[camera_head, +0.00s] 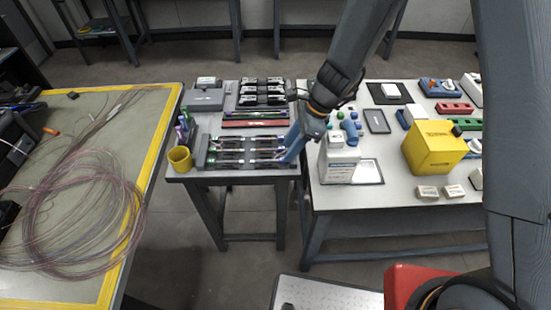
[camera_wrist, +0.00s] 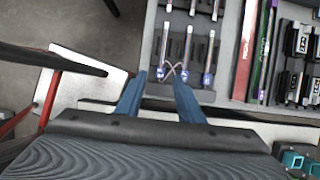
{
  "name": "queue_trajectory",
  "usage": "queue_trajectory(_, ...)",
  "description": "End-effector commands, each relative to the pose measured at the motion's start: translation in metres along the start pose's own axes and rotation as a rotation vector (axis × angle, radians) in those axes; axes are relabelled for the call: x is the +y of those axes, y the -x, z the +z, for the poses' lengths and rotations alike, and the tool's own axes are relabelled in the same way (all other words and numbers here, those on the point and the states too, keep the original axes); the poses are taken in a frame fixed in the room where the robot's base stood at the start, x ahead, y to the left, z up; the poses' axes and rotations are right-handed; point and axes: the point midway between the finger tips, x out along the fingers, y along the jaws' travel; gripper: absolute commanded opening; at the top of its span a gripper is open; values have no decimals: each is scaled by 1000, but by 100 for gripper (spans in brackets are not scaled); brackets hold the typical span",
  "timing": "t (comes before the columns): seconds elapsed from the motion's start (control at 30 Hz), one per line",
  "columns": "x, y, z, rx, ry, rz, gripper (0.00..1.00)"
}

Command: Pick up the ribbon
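A thin pale ribbon (camera_wrist: 175,68) shows in the wrist view as a small crossing loop at the near ends of slim metal-topped holders in a grey tray (camera_wrist: 152,62). The tray (camera_head: 204,151) also shows in the head view, on the middle table's front part; the ribbon is too fine to make out surely there. My gripper (camera_wrist: 160,80) has two blue fingers set apart, with the ribbon loop just beyond the right fingertip. In the head view my gripper (camera_head: 287,156) is at the tray's right end, partly hiding it. I see nothing held between the fingers.
Red and green strips (camera_head: 255,124) and black devices (camera_head: 262,91) lie behind the tray. A yellow cup (camera_head: 180,159) stands at the left. Coiled fibres (camera_head: 75,205) cover the left table.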

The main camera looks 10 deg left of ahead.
Motion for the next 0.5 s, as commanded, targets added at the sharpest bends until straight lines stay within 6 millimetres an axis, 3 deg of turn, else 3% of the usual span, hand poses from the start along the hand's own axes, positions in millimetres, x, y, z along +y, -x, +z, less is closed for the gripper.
queue_trajectory(0.3,-1,-33,-4,0,-2,0,34)
queue_trajectory(0.5,-2,-37,-5,0,-2,-1,34)
